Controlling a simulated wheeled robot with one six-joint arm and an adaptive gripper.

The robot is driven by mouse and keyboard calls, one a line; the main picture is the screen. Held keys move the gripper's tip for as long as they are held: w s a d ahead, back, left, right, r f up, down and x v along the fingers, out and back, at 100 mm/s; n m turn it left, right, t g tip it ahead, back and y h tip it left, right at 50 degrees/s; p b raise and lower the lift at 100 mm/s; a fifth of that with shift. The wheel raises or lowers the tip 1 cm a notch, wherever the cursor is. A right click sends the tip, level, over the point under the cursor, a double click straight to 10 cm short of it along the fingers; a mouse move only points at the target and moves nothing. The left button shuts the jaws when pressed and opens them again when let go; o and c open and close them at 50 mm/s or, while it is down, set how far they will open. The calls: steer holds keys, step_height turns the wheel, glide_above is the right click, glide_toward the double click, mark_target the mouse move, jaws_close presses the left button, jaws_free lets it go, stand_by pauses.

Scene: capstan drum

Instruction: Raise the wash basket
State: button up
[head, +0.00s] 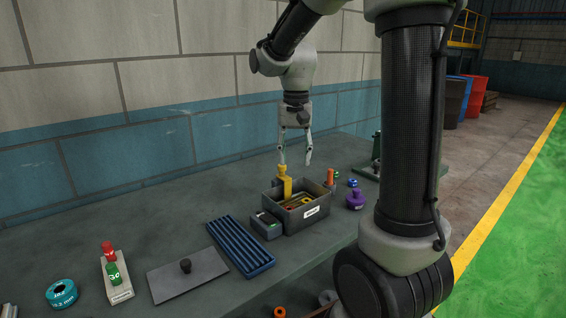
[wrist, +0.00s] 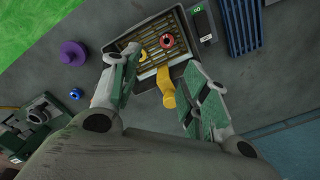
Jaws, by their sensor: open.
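The wash basket (wrist: 178,40) shows as a yellowish slatted floor inside a dark grey labelled tank (head: 309,215) on the bench. A yellow upright handle (head: 284,184) rises at the tank's near-wall side; in the wrist view this handle (wrist: 166,86) lies between my two fingers. My gripper (head: 295,160) is open and empty, pointing down above the tank. Its fingertips are around the handle's top level in the head view, apart from it. A red ring (wrist: 166,41) and a yellow ring lie in the basket. The basket's lower part is hidden by the tank walls.
A small dark box (head: 267,224) stands against the tank's left. A blue ribbed tray (head: 240,246) and a grey plate with knob (head: 187,274) lie further left. A purple knobbed piece (head: 355,199) and an orange cylinder (head: 330,177) stand right. The block wall runs behind.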

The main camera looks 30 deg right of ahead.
steer(key=w+m, duration=0.3)
steer(key=w+r+m, duration=0.1)
steer(key=w+m, duration=0.2)
steer(key=w+r+m, duration=0.1)
steer(key=w+m, duration=0.2)
steer(key=shift+d, duration=0.2)
steer(key=m, duration=0.2)
steer(key=shift+s+f+m, duration=0.1)
steer(key=shift+s+m, duration=0.05)
steer(key=shift+m, duration=0.25)
steer(key=shift+f, duration=0.15)
step_height(320, 180, down, 8)
steer(key=shift+r, duration=0.25)
jaws_close()
